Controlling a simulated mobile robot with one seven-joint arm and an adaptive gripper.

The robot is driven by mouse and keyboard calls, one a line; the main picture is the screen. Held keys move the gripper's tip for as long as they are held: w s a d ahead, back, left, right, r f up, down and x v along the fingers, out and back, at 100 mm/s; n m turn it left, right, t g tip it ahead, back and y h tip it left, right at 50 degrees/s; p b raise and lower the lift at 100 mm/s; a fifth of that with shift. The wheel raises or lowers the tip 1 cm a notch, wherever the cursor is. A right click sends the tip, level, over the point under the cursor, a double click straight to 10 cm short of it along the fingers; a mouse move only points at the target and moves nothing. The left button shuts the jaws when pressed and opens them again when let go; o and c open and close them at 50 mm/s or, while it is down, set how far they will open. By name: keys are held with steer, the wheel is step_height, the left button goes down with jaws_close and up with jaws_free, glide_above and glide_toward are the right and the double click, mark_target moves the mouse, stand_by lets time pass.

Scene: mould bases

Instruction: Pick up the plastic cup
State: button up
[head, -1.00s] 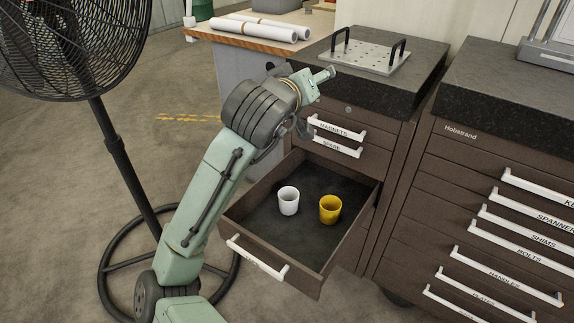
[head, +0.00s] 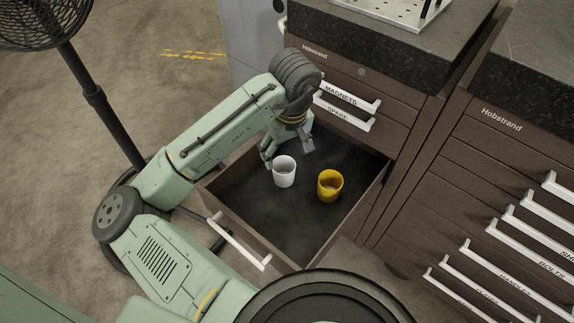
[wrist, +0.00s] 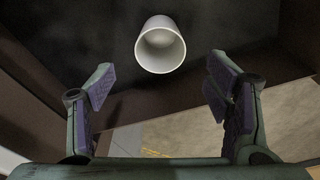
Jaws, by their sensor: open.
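Two cups stand upright in the open drawer (head: 300,226). The white cup (head: 284,172) is on the left and the yellow cup (head: 330,186) is to its right. I cannot tell from the frames which is plastic. My gripper (head: 286,153) is open and points down into the drawer, at the white cup's far side. In the wrist view the white cup (wrist: 161,46) shows its open mouth, ahead of and between the two spread fingers (wrist: 160,90), with nothing held. The yellow cup is not in the wrist view.
The drawer walls surround the cups, with the white front handle (head: 238,241) at the near left. The closed MAGNETS drawer (head: 349,97) and SPARE drawer sit above. A second cabinet (head: 500,180) stands right, a black fan (head: 90,90) left.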

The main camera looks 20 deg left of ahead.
mark_target(284, 168)
steer(key=f, duration=0.6)
steer(key=f+p, duration=0.1)
steer(key=f, duration=0.1)
steer(key=shift+w+a+f, duration=0.3)
steer(key=shift+a+f, duration=0.05)
steer(key=shift+f, duration=0.05)
steer(key=shift+c, duration=0.3)
steer(key=c, duration=1)
steer(key=shift+r, duration=0.1)
